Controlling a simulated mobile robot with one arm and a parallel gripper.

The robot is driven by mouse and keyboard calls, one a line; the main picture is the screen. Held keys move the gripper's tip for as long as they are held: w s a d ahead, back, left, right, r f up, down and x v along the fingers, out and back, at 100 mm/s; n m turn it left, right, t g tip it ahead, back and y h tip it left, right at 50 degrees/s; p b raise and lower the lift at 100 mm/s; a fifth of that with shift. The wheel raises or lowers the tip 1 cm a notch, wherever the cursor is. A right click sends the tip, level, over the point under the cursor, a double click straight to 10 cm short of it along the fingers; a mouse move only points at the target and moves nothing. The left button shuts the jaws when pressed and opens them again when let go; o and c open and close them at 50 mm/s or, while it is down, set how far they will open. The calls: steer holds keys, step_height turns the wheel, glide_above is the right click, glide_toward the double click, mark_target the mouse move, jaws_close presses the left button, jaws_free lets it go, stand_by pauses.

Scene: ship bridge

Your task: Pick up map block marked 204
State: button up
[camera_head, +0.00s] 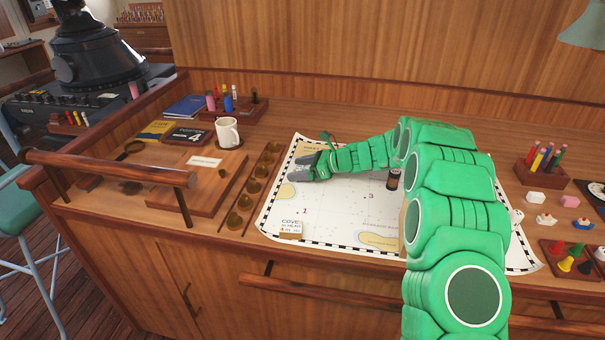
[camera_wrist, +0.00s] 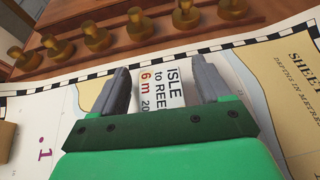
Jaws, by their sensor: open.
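A small white map block (camera_wrist: 160,88) lies on the chart in the wrist view, marked "ISLE to REE", a red "6 m" and "20"; the rest of its marking is hidden by my gripper. My gripper (camera_wrist: 160,66) is open, with one grey finger on each side of this block; I cannot tell whether they touch it. A second map block (camera_head: 290,228), marked "COVE", lies at the chart's lower left.
The chart (camera_head: 330,222) covers the middle of the wooden desk. A row of brass knobs (camera_head: 245,201) runs along its left edge. A dark cylinder (camera_head: 393,179) stands on the chart beside my arm. A mug (camera_head: 228,131) stands further left; a wooden rail (camera_head: 110,168) edges the desk.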

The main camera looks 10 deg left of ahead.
steer(key=shift+a, duration=0.15)
steer(key=shift+c, duration=0.2)
steer(key=shift+f, duration=0.1)
steer(key=c, duration=1)
